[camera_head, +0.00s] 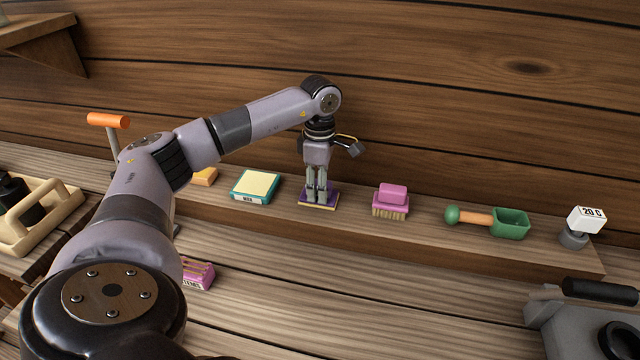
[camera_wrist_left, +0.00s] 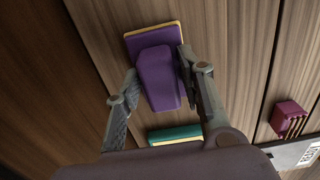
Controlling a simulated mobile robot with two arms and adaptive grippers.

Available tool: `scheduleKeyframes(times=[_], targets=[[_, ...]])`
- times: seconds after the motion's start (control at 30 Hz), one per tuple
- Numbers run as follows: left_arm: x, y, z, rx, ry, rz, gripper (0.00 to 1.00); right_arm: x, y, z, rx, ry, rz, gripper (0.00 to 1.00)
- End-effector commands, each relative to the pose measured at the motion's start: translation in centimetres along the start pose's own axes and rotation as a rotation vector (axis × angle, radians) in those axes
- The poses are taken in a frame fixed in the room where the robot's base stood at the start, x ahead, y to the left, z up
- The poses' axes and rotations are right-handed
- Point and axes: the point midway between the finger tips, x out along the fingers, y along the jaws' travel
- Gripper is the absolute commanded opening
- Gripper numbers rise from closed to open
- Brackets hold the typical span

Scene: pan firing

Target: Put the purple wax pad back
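The purple wax pad (camera_wrist_left: 160,75) has a purple block-like handle on a purple base with a yellowish edge. In the head view its base (camera_head: 330,199) lies flat on the long wooden ledge, between a teal box and a pink brush. My left gripper (camera_head: 317,201) points down over it; its fingers hide most of the handle. In the left wrist view the fingers (camera_wrist_left: 158,62) stand on either side of the handle, very close to it. Whether both press on it cannot be told. My right gripper is not in view.
On the ledge (camera_head: 420,228) are the teal box (camera_head: 252,187), the pink brush (camera_head: 391,200), a green scoop (camera_head: 509,222) and a white-topped block (camera_head: 586,219). A pink box (camera_head: 198,273) sits on the lower table, partly behind my arm. The table (camera_head: 400,310) is clear in front.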

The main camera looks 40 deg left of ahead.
Motion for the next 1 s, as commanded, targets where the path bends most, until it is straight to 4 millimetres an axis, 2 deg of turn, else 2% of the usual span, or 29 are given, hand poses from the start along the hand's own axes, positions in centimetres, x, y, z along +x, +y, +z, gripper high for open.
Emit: scheduleKeyframes(times=[0.1,0.5,0.63,0.77,1.0], targets=[[0.0,0.0,0.0,0.000,0.000,0.000,0.46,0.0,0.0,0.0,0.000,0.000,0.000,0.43],[0.2,0.0,0.0,0.000,0.000,0.001,0.46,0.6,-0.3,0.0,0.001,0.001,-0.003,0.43],[-2.0,0.1,0.1,0.000,-0.003,0.005,0.46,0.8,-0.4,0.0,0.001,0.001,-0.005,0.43],[-4.9,0.2,0.1,0.001,-0.004,0.006,0.46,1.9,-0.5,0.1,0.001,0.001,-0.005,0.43],[-11.4,0.2,0.0,0.001,-0.003,0.005,0.46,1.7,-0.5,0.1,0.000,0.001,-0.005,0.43]])
